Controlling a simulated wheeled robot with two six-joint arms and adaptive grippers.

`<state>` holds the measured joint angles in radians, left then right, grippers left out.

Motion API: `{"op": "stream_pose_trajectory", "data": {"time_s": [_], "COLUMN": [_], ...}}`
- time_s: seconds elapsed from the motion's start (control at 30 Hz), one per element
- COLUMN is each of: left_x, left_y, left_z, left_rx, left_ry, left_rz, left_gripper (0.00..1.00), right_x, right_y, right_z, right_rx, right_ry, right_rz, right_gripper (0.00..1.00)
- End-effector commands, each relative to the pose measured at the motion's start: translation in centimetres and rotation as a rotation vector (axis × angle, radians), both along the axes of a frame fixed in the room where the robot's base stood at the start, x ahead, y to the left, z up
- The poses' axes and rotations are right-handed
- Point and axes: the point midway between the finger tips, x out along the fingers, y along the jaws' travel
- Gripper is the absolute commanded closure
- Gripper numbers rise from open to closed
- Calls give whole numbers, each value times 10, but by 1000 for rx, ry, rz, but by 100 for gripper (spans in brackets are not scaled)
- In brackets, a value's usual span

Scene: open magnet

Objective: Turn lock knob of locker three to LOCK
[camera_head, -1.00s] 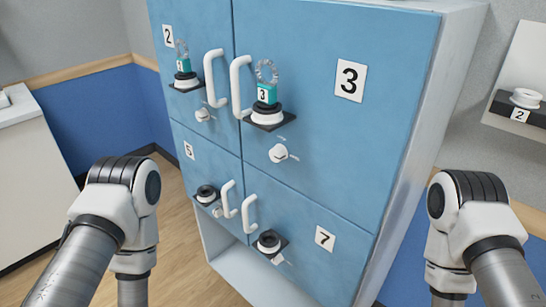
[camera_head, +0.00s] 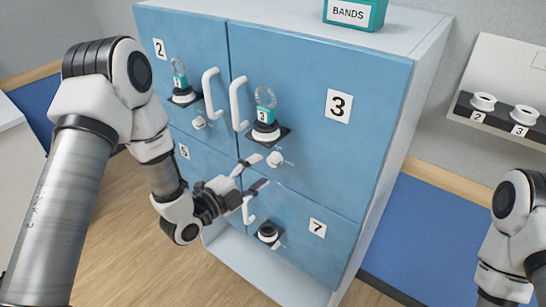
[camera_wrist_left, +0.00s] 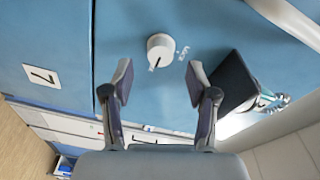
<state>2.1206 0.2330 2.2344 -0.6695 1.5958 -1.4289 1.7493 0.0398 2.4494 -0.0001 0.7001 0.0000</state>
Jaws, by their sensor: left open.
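The lock knob (camera_head: 275,159) of locker three is small, round and white, on the lower left of the blue door marked 3 (camera_head: 339,107). In the left wrist view the knob (camera_wrist_left: 160,47) has a dark pointer mark facing roughly downward in the picture, and small white lettering, seemingly LOCK, lies to its right. My left gripper (camera_head: 256,172) is open just in front of and below the knob. In the left wrist view its fingers (camera_wrist_left: 160,82) stand apart, with the knob beyond the gap, untouched. My right gripper is out of view.
Doors 2, 5 and 7 (camera_head: 317,228) adjoin. A teal BANDS box (camera_head: 355,14) is on top. A wall rack (camera_head: 500,117) is at right.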

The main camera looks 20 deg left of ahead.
Motion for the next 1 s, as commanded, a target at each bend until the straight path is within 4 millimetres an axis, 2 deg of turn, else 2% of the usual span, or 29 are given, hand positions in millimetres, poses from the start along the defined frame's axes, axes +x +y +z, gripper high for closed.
{"op": "stream_pose_trajectory", "data": {"time_s": [0.03, 0.2, 0.5, 0.53, 0.6, 0.7, 1.0], "left_x": [9, 34, 42, 42, 42, 42, 41], "left_y": [-6, -18, -21, -21, -21, -21, -21], "left_z": [4, 3, 0, 0, 0, 0, -1], "left_rx": [6, 2, -1, -1, -1, -1, -12], "left_ry": [-2, 0, 2, 2, 2, 2, 6], "left_rz": [-4, -1, 1, 1, 1, 1, 0], "left_gripper": [42, 42, 42, 45, 70, 100, 100], "right_x": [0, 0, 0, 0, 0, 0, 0], "right_y": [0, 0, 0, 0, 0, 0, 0], "right_z": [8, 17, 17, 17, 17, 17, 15], "right_rx": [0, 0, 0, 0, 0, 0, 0], "right_ry": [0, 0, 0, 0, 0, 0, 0], "right_rz": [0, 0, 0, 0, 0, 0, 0], "right_gripper": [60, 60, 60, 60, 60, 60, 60]}}
